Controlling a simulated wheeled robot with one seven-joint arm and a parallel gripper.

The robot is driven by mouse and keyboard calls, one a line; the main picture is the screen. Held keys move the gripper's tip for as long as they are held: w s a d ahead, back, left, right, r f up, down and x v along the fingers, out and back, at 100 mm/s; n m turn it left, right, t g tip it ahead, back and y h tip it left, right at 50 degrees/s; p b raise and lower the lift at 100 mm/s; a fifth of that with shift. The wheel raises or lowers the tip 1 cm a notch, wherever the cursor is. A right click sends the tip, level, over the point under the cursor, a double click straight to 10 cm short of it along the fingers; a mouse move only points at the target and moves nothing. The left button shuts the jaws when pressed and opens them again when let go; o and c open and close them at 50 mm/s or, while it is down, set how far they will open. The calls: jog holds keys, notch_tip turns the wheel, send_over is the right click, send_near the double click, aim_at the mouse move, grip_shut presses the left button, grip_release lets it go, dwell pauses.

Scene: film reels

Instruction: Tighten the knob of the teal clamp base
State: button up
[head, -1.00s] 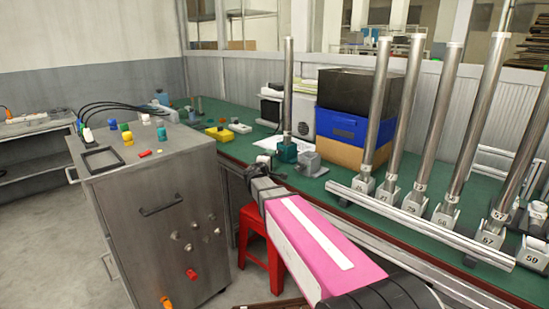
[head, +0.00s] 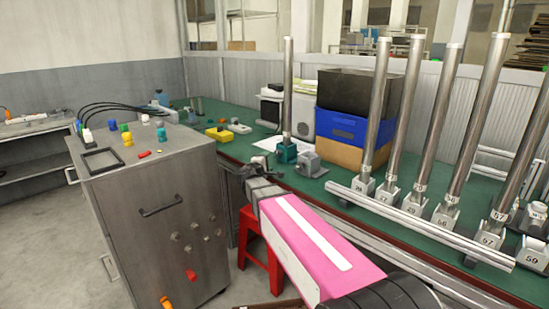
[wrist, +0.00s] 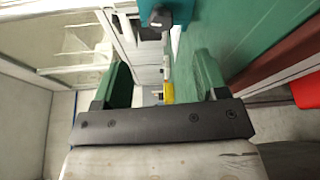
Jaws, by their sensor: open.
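The teal clamp base (head: 286,153) stands on the green bench and holds an upright metal post (head: 288,85). In the wrist view the teal base (wrist: 183,10) is cut off by the top edge. Its dark grey knob (wrist: 157,20) shows there on the near side, beyond my fingertips. My gripper (wrist: 160,72) is open, with its two green-padded fingers apart and nothing between them. In the head view my gripper (head: 252,168) is at the bench's front edge, left of and nearer than the teal base. The knob is too small to make out clearly there.
A grey clamp base (head: 311,163) sits right beside the teal one. Blue and black crates (head: 342,125) stand behind. A rack of slanted metal posts (head: 420,212) fills the right of the bench. A metal cabinet (head: 150,205) stands at left, a red stool (head: 250,240) below.

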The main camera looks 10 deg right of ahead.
aim_at(277, 153)
jog(key=n, duration=0.1)
jog(key=r+n+g, duration=0.1)
jog(key=n, duration=0.1)
jog(key=shift+w+r+g, duration=0.3)
jog(key=shift+w, duration=0.1)
jog(key=n, duration=0.2)
jog(key=r, duration=0.1)
jog(key=shift+w+a+n+g+y, duration=0.15)
jog(key=shift+a+n+g+y, duration=0.1)
jog(key=shift+n+g+y, duration=0.15)
jog(key=x, duration=1)
jog(key=shift+w+d+f, duration=0.2)
jog(key=shift+w+d, duration=0.05)
jog(key=c, duration=0.9)
